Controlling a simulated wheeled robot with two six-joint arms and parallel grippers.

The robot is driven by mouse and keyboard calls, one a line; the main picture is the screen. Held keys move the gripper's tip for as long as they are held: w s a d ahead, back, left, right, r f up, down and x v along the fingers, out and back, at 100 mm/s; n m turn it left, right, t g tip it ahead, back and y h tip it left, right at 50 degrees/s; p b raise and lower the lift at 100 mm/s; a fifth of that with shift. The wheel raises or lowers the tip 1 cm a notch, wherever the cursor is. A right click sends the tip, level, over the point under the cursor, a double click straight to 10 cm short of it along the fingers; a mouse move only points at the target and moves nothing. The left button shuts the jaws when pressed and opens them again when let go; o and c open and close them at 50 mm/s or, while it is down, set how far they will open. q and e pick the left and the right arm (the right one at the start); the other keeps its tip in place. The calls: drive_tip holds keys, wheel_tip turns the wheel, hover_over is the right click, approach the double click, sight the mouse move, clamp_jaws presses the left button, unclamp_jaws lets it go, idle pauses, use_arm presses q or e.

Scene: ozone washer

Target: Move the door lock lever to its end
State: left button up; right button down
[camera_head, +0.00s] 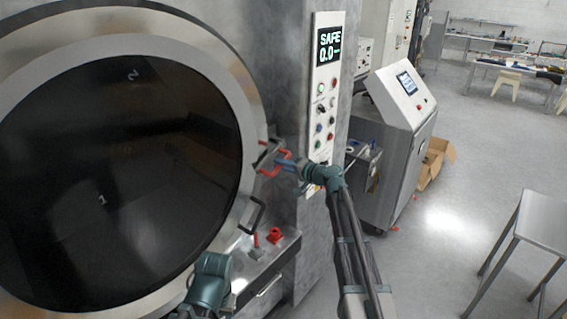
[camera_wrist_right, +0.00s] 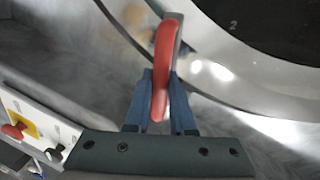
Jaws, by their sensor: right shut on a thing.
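The door lock lever (camera_head: 272,169) has a red handle and sits at the right rim of the round door (camera_head: 120,170). In the right wrist view the red handle (camera_wrist_right: 165,50) stands between the two blue fingers. My right gripper (camera_head: 288,163) is shut on the handle; it also shows in the right wrist view (camera_wrist_right: 160,103). The fingers hide part of the handle. Part of my left arm, in teal, shows at the bottom of the head view, in front of the door's lower right rim; its fingers cannot be made out.
A black door handle (camera_head: 252,216) is below the lever. A red knob (camera_head: 275,236) sits on a ledge under it. A control panel (camera_head: 325,90) reading "SAFE 0.0" is up right. A grey console (camera_head: 400,140) stands further right, with a metal table (camera_head: 540,220) at the right edge.

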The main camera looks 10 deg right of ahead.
drive_tip(key=shift+s+a+r+m+p, duration=0.15)
drive_tip(key=shift+r+m+p, duration=0.55)
drive_tip(key=shift+r+m, duration=0.1)
drive_tip(key=shift+r, duration=0.1)
drive_tip(key=c, duration=0.8)
unclamp_jaws()
drive_tip(key=shift+o, duration=0.2)
drive_tip(key=p+v, duration=0.2)
drive_tip(key=v, duration=1.1)
drive_tip(key=shift+s+d+p, duration=0.2)
drive_tip(key=shift+d+p, duration=0.15)
drive_tip(key=shift+d, duration=0.1)
